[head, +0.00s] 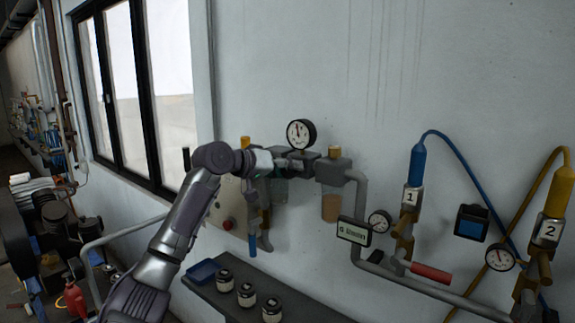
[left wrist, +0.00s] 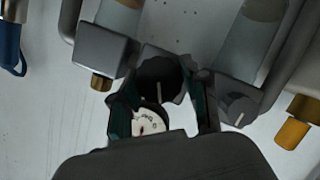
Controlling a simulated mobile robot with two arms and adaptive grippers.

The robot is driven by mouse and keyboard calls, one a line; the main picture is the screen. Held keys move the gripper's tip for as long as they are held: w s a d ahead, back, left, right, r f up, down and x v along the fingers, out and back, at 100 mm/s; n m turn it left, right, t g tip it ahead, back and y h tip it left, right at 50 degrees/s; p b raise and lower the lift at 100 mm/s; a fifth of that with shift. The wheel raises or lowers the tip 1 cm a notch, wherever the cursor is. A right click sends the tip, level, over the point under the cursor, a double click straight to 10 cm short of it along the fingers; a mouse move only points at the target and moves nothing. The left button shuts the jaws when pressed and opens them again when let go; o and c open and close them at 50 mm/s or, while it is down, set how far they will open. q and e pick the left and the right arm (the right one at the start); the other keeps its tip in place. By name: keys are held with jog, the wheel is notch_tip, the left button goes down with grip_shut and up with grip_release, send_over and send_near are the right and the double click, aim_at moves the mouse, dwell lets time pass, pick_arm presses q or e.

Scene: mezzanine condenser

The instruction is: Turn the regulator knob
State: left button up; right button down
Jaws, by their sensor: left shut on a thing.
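The regulator knob (left wrist: 158,80) is a dark round piece with a thin pale line on it. It sits between the fingers of my left gripper (left wrist: 162,103) in the left wrist view. In the head view my left gripper (head: 281,161) reaches the regulator body (head: 305,155) from the left and covers the knob. The gripper is shut on the knob. A round white gauge (head: 300,134) stands on top of the regulator; part of it shows in the left wrist view (left wrist: 150,122). My right gripper is in neither view.
A filter unit with an amber bowl (head: 331,207) hangs just right of the regulator. Pipes, a green-lettered sign (head: 354,231), blue hose (head: 465,160) and yellow cylinder (head: 559,192) lie farther right.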

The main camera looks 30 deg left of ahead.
pick_arm(q)
jog(key=m+y+p, duration=0.2)
jog(key=m, duration=0.1)
jog(key=shift+f, duration=0.1)
jog(key=shift+d, duration=0.1)
dwell(0.5)
jog(key=o, duration=1.1)
jog(key=shift+s, duration=0.2)
jog(key=v, duration=1.1)
jog(key=shift+s+r, duration=0.25)
jog(key=shift+r, duration=0.05)
jog(key=shift+f, duration=0.1)
